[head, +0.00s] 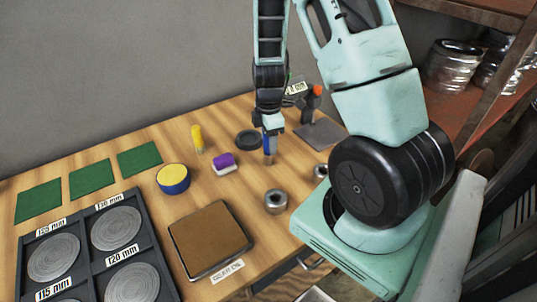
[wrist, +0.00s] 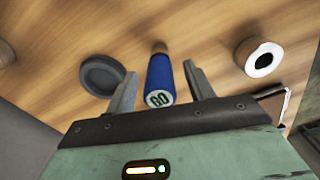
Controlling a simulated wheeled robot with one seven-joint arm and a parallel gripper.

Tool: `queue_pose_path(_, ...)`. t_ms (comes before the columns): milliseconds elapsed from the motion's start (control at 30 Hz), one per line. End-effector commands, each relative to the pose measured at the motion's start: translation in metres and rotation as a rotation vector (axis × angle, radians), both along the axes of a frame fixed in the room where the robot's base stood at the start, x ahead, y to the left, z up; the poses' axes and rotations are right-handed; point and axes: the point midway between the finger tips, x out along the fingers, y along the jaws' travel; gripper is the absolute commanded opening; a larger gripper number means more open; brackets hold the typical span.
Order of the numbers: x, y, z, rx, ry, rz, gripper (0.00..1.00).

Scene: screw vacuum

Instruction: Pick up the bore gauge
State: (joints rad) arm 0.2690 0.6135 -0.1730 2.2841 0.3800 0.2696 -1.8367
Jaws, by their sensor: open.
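The bore gauge looks to be the blue cylinder (head: 268,148) standing upright on the wooden table in the head view. In the wrist view the blue cylinder (wrist: 161,80) shows a pale end with dark lettering and a brownish-metal far end. My gripper (wrist: 160,70) is open, with one finger on each side of the cylinder and a visible gap at both sides. In the head view my gripper (head: 269,130) points down over the cylinder and partly hides it.
A dark ring (head: 248,140) lies close by on the left, and a metal ring (head: 276,201) stands nearer the front. A purple-and-white block (head: 224,163), a yellow-topped blue cylinder (head: 173,178), a brown-topped box (head: 207,240) and a grey plate (head: 325,134) are around.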

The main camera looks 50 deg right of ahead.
Motion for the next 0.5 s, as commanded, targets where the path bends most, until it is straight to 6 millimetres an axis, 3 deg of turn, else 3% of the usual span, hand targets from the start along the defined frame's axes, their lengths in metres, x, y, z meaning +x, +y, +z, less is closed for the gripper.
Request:
queue_pose_path(133,0.0002,-0.0001,0.0002,0.000,0.000,0.000,0.50)
queue_pose_path(300,0.0002,-0.0001,0.0004,0.000,0.000,0.000,0.03)
queue_pose_path(500,0.0003,-0.0002,0.0007,0.000,-0.001,-0.001,0.00)
